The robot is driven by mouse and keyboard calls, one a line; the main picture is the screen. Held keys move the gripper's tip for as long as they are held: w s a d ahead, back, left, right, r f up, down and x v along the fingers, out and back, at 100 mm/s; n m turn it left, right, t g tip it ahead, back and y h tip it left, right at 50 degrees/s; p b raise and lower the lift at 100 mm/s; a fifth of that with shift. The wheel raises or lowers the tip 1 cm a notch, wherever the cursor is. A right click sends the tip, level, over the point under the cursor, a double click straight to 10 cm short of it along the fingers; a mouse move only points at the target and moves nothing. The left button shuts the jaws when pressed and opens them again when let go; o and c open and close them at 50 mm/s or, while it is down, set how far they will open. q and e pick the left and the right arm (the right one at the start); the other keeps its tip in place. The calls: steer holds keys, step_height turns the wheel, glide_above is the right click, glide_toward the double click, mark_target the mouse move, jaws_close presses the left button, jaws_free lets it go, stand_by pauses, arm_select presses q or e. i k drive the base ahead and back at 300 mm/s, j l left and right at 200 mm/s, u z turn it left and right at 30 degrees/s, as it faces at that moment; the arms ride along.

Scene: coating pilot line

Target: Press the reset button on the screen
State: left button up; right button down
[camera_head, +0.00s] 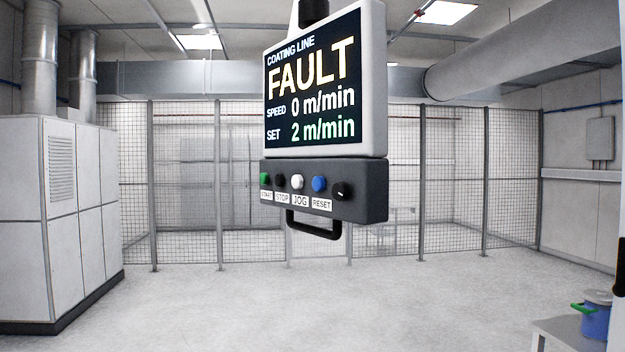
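The screen (312,85) hangs from above in the middle of the view, angled to face left. It reads COATING LINE, FAULT, SPEED 0 m/min, SET 2 m/min. Below it is a dark button panel (365,200). The blue reset button (319,184) sits above the label RESET. To its left are a white JOG button (297,182), a black STOP button (280,181) and a green START button (264,179). A black knob (342,191) is to its right. Neither of my grippers is in view.
A black handle (314,230) hangs under the panel. White cabinets (60,220) stand at the left and a mesh fence (185,180) runs behind. A blue pot (596,318) stands on a small table (570,336) at the lower right. The floor between is clear.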

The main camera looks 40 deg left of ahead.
mark_target(318, 182)
steer(key=j, duration=1)
steer(key=k+j, duration=0.1)
steer(key=j, duration=0.9)
steer(key=j+z, duration=0.1)
steer(key=j, duration=0.9)
